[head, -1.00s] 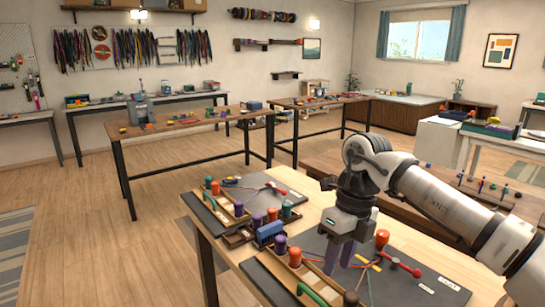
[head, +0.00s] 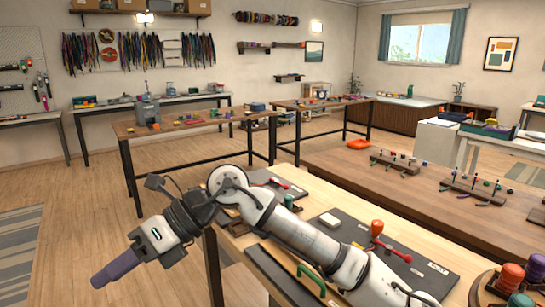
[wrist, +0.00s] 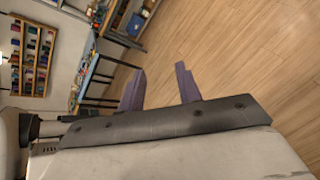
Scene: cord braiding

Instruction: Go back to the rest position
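My gripper (head: 103,277) is at the lower left of the head view, past the table's left edge and over the wooden floor. Its purple fingers point down and left. In the wrist view my gripper (wrist: 158,82) shows its two fingers apart with nothing between them and bare floor beyond. My arm stretches across the near worktable and hides much of what stands there.
On the near worktable, a dark board (head: 395,257) holds a red peg (head: 377,228) and a red handle (head: 397,254). A green handle (head: 312,279) shows beside my arm. Spools (head: 511,278) stand at the lower right.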

